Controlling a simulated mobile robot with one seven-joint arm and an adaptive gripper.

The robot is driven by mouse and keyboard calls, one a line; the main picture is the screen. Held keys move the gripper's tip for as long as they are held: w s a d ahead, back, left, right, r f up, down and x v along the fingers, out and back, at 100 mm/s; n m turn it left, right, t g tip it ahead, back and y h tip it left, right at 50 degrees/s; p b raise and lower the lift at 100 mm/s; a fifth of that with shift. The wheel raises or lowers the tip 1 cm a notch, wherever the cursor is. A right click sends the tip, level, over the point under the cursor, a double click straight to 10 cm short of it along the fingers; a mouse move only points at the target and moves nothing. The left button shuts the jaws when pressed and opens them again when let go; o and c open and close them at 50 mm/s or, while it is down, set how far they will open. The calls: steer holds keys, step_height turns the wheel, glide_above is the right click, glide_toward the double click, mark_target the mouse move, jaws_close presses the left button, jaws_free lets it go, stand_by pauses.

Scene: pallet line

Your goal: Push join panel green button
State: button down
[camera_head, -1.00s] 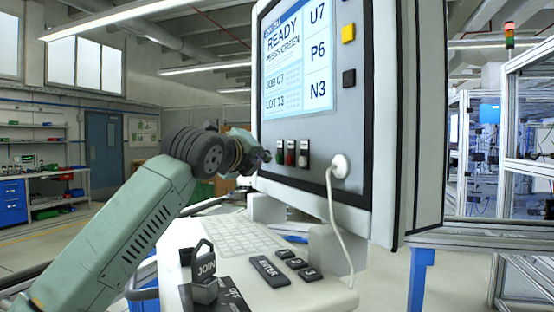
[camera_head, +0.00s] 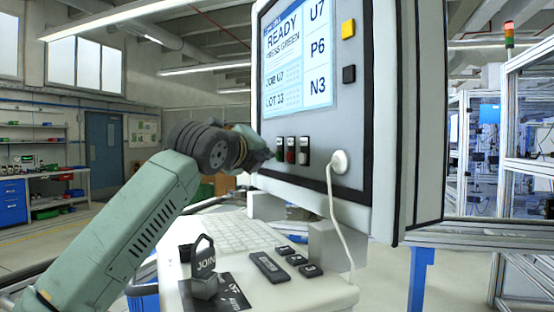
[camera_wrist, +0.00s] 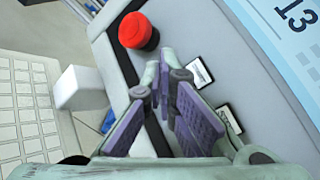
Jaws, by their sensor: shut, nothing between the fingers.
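The join panel (camera_head: 350,185) is a grey console with a lit screen (camera_head: 298,60) reading "READY PRESS GREEN". My gripper (camera_head: 266,156) is shut and empty, just left of the green button; contact cannot be told. In the wrist view, my gripper (camera_wrist: 163,78) is in front of the panel. Its fingers hide the green button there; two white labels (camera_wrist: 199,72) (camera_wrist: 229,118) show beside them.
A red mushroom button (camera_wrist: 138,31) is close to the fingertips in the wrist view. A keyboard (camera_head: 235,233), a padlock-shaped JOIN block (camera_head: 204,270) and dark keys (camera_head: 268,267) are on the shelf below. A white cable (camera_head: 335,215) hangs from the panel's right.

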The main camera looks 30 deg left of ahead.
steer(key=shift+w+d+b, duration=0.3)
steer(key=shift+w, duration=0.15)
stand_by(1.1)
steer(key=shift+s+a, duration=0.5)
steer(key=shift+s, duration=0.25)
steer(key=s+a, duration=0.1)
steer(key=s, duration=0.2)
steer(key=s+a+b, duration=0.1)
steer(key=shift+s+a, duration=0.15)
steer(key=shift+a, duration=0.2)
stand_by(0.9)
